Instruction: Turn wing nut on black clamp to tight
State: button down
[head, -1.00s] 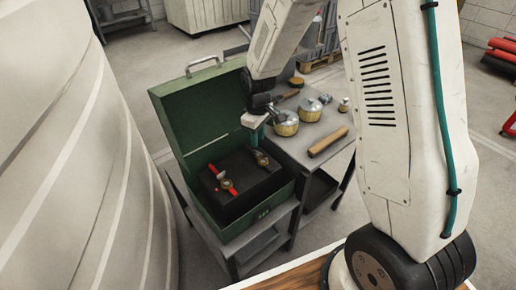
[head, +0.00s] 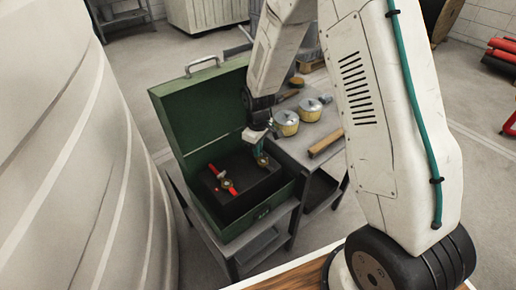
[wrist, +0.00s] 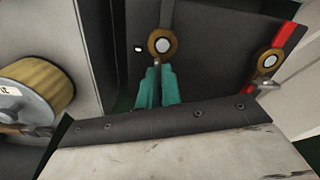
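The black clamp's round brass part with a pale centre (wrist: 162,43) shows on the dark block in the wrist view. In the head view the black clamp (head: 263,161) is partly hidden under my gripper. My gripper (head: 257,150) points down into the green case at that clamp. In the wrist view its two teal fingers (wrist: 157,85) sit close together just below the brass part. A thin silvery piece, likely a wing of the nut, shows between their tips. I cannot tell whether they press on it. The red clamp (head: 225,183) lies to the left.
The open green case (head: 203,143) stands on a grey stand, its lid raised behind. A grey table (head: 297,150) to the right holds yellow-sided tins (head: 286,124) and a wooden-handled tool (head: 325,143). A large pale curved tank (head: 70,150) stands at left.

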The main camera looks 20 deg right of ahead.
jog(key=shift+m, duration=0.4)
jog(key=m, duration=1.8)
jog(key=shift+m, duration=0.3)
dwell(0.3)
jog(key=c, duration=1.6)
grip_release()
